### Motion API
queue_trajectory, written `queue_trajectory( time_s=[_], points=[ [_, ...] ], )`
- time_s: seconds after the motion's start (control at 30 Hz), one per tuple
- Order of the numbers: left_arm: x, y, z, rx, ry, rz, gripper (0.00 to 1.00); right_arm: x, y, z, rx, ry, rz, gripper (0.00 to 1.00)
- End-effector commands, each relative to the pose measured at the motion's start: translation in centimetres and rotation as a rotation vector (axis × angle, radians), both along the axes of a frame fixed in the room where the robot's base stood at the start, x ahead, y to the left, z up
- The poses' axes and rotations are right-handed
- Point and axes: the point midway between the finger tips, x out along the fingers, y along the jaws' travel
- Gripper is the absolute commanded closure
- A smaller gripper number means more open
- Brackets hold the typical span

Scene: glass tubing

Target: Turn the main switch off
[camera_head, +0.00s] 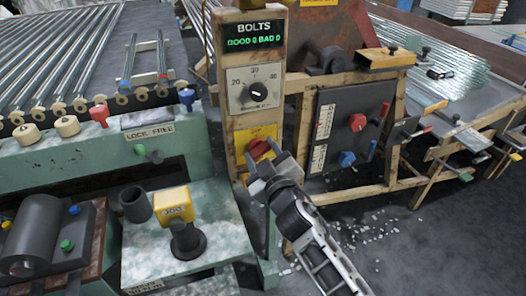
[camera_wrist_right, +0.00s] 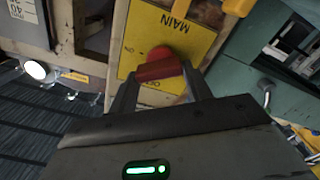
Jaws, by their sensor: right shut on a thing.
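The main switch is a red rotary knob (camera_head: 258,149) on a yellow plate (camera_head: 262,133), low on the beige control post. In the right wrist view the knob (camera_wrist_right: 159,66) sits on the yellow plate (camera_wrist_right: 190,32) marked MAIN, its red bar lying across between my fingers. My right gripper (camera_head: 262,165) reaches up to the knob from below. In the wrist view my right gripper (camera_wrist_right: 160,80) has one finger at each end of the red bar and is shut on it. The plate's lower lettering is partly hidden. My left gripper is not in view.
Above the switch are a dial (camera_head: 256,90) and a green BOLTS display (camera_head: 254,42). A dark panel (camera_head: 345,125) with red and blue knobs stands to the right. A green machine (camera_head: 60,170) fills the left. Glass shards (camera_head: 365,235) litter the floor.

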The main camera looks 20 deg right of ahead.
Motion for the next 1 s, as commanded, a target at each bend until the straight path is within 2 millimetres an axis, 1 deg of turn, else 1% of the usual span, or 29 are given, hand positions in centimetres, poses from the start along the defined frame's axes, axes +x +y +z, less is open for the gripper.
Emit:
queue_trajectory(
  time_s=[0.6,0.8,1.0],
  points=[
    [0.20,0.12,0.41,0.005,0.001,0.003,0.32,0.05,0.40,-0.02,-0.588,-0.023,-0.001,0.74],
    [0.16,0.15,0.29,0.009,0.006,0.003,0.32,0.05,0.47,-0.12,-0.756,-0.027,0.000,0.74],
    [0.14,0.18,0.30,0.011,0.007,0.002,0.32,0.05,0.53,-0.16,-0.883,-0.033,0.000,0.74]
  ],
)
